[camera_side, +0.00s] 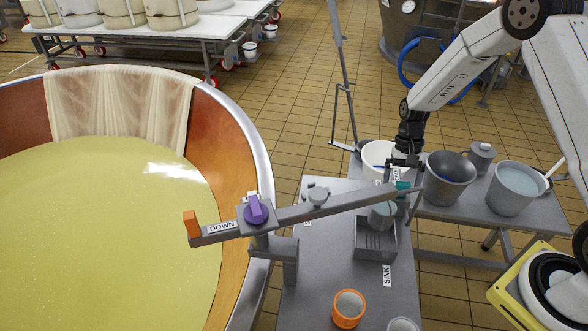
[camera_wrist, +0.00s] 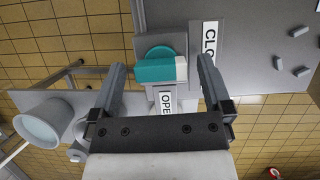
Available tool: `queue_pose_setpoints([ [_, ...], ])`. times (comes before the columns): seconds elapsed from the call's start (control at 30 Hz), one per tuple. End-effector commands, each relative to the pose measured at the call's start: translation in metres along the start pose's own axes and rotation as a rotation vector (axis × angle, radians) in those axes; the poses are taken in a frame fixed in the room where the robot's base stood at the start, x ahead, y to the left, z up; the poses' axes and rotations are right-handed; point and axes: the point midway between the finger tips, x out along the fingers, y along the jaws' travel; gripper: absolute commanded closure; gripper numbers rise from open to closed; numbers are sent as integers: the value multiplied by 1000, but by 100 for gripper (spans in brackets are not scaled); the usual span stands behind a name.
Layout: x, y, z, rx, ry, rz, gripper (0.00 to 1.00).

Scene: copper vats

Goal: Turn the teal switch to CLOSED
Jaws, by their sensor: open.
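The teal switch (camera_wrist: 155,70) is a round knob with a raised bar on a grey mount. The bar lies sideways in the wrist view, its white end to the right. An OPEN label (camera_wrist: 166,102) is below it and a CLOSED label (camera_wrist: 210,42), partly cut off, is to its right. My gripper (camera_wrist: 162,68) is open, with one finger left of the switch and one to its right. I cannot tell whether either finger touches it. In the side view the switch (camera_side: 402,187) is mostly hidden by my gripper (camera_side: 402,163) at the right part of the grey lever bar.
A purple switch (camera_side: 257,210) and an orange-tipped lever end marked DOWN (camera_side: 221,227) are at the vat's (camera_side: 262,160) rim. Several buckets, including a dark one (camera_side: 448,180), stand close right of my gripper. An orange-rimmed cup (camera_side: 348,308) stands on the front table.

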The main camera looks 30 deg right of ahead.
Motion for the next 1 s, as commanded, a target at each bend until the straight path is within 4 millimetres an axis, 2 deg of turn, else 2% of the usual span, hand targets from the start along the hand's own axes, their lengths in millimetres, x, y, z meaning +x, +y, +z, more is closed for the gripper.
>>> queue_pose_setpoints([
  [0.27,-18,0,-1,0,3,-1,0],
  [0.7,-70,0,0,0,3,-1,0],
  [1.0,-78,0,0,0,1,0,0],
])
